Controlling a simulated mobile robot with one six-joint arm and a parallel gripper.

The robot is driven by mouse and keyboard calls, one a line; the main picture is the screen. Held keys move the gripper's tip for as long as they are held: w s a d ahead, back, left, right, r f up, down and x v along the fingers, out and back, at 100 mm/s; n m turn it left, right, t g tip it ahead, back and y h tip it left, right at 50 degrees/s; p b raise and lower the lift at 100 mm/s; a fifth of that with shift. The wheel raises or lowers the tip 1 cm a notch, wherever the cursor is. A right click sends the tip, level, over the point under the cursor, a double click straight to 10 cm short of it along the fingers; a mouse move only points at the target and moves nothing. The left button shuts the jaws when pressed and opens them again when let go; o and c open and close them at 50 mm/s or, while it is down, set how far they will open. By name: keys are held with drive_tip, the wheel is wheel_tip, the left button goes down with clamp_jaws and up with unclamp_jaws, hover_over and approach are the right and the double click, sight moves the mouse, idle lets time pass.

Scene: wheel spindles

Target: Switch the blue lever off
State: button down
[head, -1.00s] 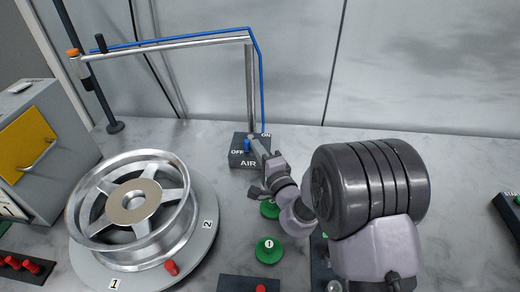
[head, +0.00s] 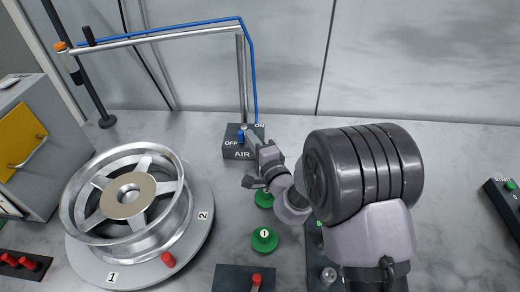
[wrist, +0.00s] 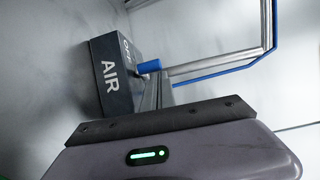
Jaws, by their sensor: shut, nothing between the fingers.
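The blue lever (head: 241,135) is on a dark box (head: 241,155) marked AIR, with OFF on its left and ON at its back right. Its blue knob appears nearer the OFF label in the head view. My gripper (head: 251,136) is shut and empty, its tip just right of the knob. In the wrist view the blue lever (wrist: 149,67) is beside the OFF label, just beyond the fingertips (wrist: 155,78). The ON label is not visible there. Whether the fingers touch the lever is unclear.
A metal pipe frame with a blue hose (head: 254,80) rises behind the box. A wheel (head: 128,205) sits on a round turntable at left. Green knobs (head: 264,239) lie nearer, below my wrist. The table at right is mostly clear.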

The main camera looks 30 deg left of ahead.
drive_tip(key=r, duration=0.2)
drive_tip(key=r+p, duration=0.1)
drive_tip(key=r, duration=0.1)
drive_tip(key=shift+a+y, duration=0.25)
drive_tip(key=shift+y, duration=0.05)
drive_tip(key=s+a+p+v, duration=0.1)
drive_tip(key=s+a+v, duration=0.1)
drive_tip(key=v, duration=1.4)
drive_tip(key=shift+s+r, duration=0.5)
